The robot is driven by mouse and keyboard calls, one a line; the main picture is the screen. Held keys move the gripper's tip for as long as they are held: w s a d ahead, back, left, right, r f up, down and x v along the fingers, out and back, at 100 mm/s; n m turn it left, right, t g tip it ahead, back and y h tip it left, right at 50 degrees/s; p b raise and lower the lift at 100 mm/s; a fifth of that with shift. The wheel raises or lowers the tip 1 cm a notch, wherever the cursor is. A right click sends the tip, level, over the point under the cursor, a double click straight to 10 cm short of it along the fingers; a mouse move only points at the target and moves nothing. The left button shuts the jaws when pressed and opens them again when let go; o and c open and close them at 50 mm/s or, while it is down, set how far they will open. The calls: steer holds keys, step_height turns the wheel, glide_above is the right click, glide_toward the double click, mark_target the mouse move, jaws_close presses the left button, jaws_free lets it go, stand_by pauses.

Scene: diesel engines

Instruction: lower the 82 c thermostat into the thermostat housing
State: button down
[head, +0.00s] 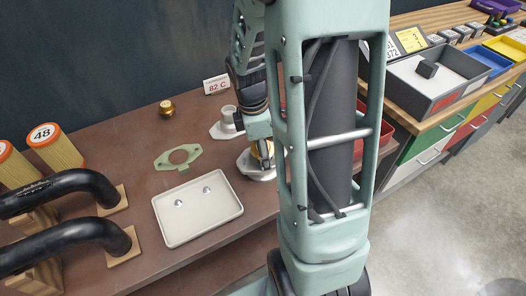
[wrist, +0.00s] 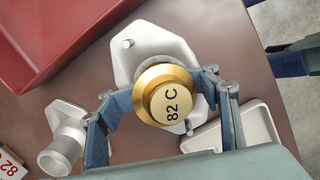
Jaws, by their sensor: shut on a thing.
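The brass 82 C thermostat (wrist: 167,95) is between the fingers of my gripper (wrist: 166,99), which is shut on it. Its "82 C" face is toward the wrist camera. The pale thermostat housing (wrist: 150,50) lies beneath it, with a stud at each of two ends. The thermostat covers most of the housing's opening, and some of the ring shows past its upper edge. In the head view the housing (head: 256,169) is partly hidden by my arm, with brass just above it. I cannot tell whether the thermostat touches the housing.
A pale outlet cover (head: 225,124) stands beside the housing. A green gasket (head: 165,161), a cream tray (head: 187,232) with two small metal parts and another brass thermostat (head: 167,108) lie to the left. A red bin (wrist: 45,45) is close by. An "82 C" card (head: 216,84) stands behind.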

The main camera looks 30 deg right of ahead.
steer(key=shift+s+a+f, duration=0.3)
steer(key=shift+s+f, duration=0.15)
steer(key=shift+f, duration=0.1)
steer(key=c, duration=1.3)
jaws_free()
steer(key=o, duration=0.7)
steer(key=shift+w+r, duration=0.1)
steer(key=shift+r, duration=0.05)
steer(key=shift+o, duration=0.2)
steer(key=shift+w, duration=0.1)
steer(key=shift+d, duration=0.1)
steer(key=shift+c, duration=0.8)
steer(key=shift+r, duration=0.2)
